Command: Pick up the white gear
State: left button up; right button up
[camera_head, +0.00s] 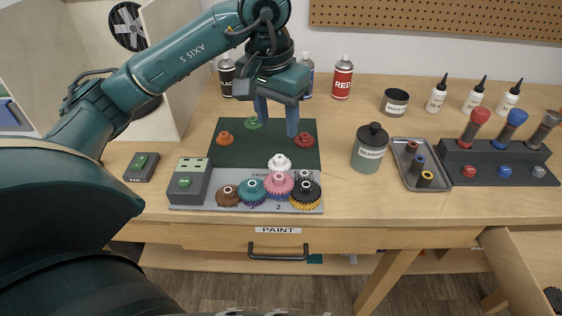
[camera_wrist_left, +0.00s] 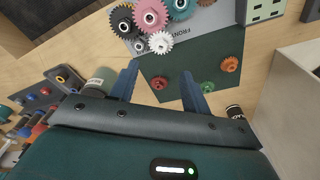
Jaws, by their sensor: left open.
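The white gear (camera_head: 279,163) sits at the front edge of the dark green mat (camera_head: 234,158), just behind the row of gears on the grey plate. It also shows in the left wrist view (camera_wrist_left: 161,42), beyond the fingertips. My left gripper (camera_head: 276,120) is open and empty above the mat, behind the white gear. Its two blue fingers point down and are apart; they also show in the left wrist view (camera_wrist_left: 158,82). My right gripper is not in view.
Brown, teal, pink and black gears (camera_head: 278,185) stand on the grey plate (camera_head: 215,205). Red (camera_head: 304,140), orange (camera_head: 225,138) and green (camera_head: 252,124) gears lie on the mat. A grey-green jar (camera_head: 370,150) and a metal tray (camera_head: 409,183) stand to the right. Spray cans (camera_head: 342,78) stand behind.

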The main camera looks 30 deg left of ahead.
aim_at(280, 161)
pick_arm(q)
jog(key=f, duration=0.3)
jog(key=f+p, duration=0.1)
jog(key=f, duration=0.5)
jog(key=shift+w+f, duration=0.2)
jog(key=shift+w, duration=0.2)
grip_shut()
